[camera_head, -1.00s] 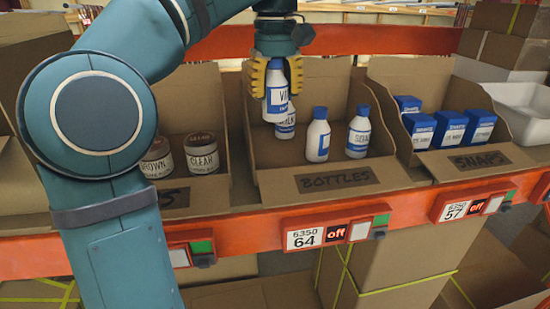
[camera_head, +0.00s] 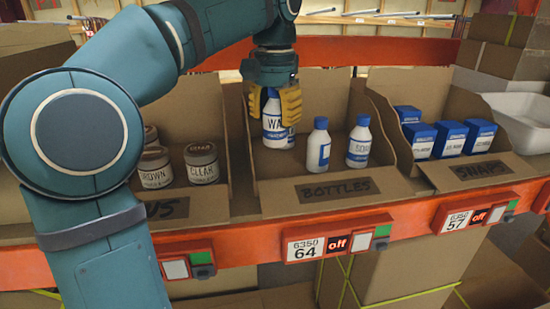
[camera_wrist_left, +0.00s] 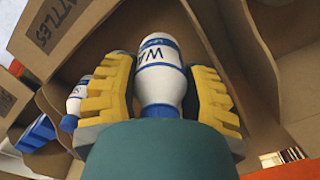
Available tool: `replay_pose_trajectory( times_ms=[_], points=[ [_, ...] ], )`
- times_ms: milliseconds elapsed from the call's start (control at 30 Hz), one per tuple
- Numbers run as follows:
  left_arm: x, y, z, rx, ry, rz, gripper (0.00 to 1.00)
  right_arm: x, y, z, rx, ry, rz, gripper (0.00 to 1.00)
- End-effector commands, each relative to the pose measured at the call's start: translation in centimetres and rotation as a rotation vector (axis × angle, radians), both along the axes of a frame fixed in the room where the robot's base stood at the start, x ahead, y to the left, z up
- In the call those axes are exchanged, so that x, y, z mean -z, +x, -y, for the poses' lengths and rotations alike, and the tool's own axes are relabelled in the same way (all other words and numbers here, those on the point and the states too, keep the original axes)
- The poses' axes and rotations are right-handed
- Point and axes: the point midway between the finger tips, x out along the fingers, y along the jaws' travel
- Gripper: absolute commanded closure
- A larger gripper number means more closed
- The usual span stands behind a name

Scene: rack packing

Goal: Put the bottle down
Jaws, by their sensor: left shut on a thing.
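My left gripper (camera_head: 273,101) has yellow fingers shut around a white bottle (camera_head: 275,124) with a blue cap and a label reading "WA". The held bottle is upright, low inside the cardboard box marked BOTTLES (camera_head: 337,188). Whether its base touches the box floor I cannot tell. Two more bottles stand to its right, a middle one (camera_head: 318,147) and a right one (camera_head: 359,143). Part of another bottle shows just behind the held one. In the left wrist view the held bottle (camera_wrist_left: 160,75) sits between both fingers. My right gripper is not in view.
A box of jars (camera_head: 201,163) is on the left, and a box of blue-and-white packs (camera_head: 451,138) marked SNAPS is on the right. An orange shelf edge (camera_head: 411,222) with number displays runs along the front. The box's side walls stand close to my gripper.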

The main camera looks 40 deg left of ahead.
Motion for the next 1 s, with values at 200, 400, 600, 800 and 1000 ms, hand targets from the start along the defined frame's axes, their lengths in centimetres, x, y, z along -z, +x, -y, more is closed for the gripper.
replay_pose_trajectory(
  times_ms=[200,400,600,800,1000],
  points=[
    [2.8,0.0,0.0,-0.002,0.000,0.000,0.93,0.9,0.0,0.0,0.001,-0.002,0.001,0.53],
    [5.3,-0.1,0.0,-0.003,0.000,-0.002,0.93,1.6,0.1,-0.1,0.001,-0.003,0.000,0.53],
    [6.6,0.0,0.0,-0.004,0.000,0.002,0.93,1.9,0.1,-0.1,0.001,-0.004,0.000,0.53],
    [6.6,0.0,0.0,-0.004,0.000,0.002,0.93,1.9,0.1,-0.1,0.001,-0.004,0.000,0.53],
    [6.9,0.0,0.0,-0.003,0.000,0.001,0.41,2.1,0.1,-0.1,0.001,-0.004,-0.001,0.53]
  ],
)
